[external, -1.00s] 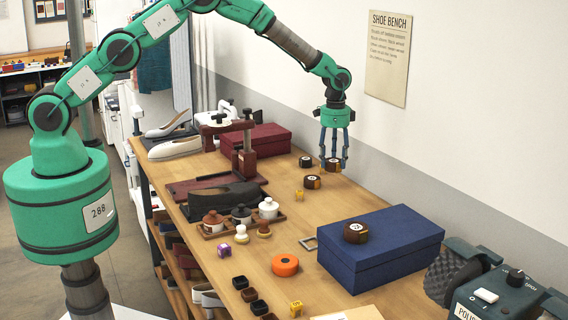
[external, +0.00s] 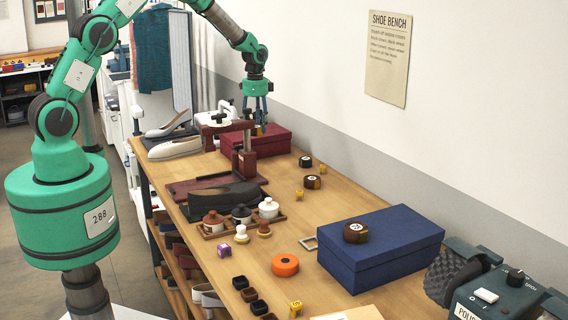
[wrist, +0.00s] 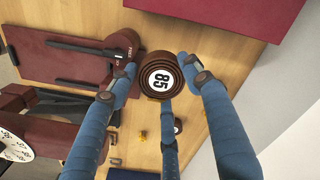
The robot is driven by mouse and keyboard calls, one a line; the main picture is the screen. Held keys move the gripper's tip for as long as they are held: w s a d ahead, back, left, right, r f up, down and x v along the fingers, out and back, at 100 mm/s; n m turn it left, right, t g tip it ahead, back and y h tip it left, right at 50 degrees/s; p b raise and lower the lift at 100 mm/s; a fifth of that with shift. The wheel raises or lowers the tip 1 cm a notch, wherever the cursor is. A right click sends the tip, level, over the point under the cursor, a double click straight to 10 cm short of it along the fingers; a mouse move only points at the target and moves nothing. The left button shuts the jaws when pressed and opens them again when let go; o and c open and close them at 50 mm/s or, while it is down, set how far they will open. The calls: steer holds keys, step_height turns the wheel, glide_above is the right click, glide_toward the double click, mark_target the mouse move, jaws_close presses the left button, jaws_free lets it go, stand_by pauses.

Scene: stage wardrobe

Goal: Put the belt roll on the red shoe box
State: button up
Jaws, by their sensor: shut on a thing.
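My gripper (external: 256,118) has blue fingers. They are closed around a dark brown belt roll (wrist: 160,76) with a white "85" label, held in the air in the wrist view. In the external view the roll is small and partly hidden by the fingers. The dark red shoe box (external: 275,139) lies at the far end of the bench and its top looks bare. In the wrist view the red shoe box (wrist: 225,14) is along the top edge, and the roll appears just short of it, over the wood.
A dark red shoe press (external: 240,150) stands just before the red box. Other belt rolls lie on the bench (external: 312,182) and on the blue shoe box (external: 400,233). White shoes (external: 175,148) stand at the left. The wall is close on the right.

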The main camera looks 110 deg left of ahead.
steer(key=s+a, duration=0.1)
steer(key=s, duration=1.2)
steer(key=shift+r+b, duration=0.3)
steer(key=shift+r, duration=0.1)
steer(key=shift+a, duration=0.1)
steer(key=w+a, duration=0.2)
steer(key=a, duration=0.3)
steer(key=w+a+f, duration=0.1)
steer(key=w+a, duration=0.1)
steer(key=a, duration=0.2)
steer(key=w+a, duration=0.2)
steer(key=a, duration=0.3)
steer(key=shift+w+a+f, duration=0.15)
steer(key=shift+a+f, duration=0.1)
steer(key=shift+a, duration=0.05)
steer(key=shift+f, duration=0.1)
steer(key=shift+f, duration=1.65)
steer(key=shift+f, duration=0.15)
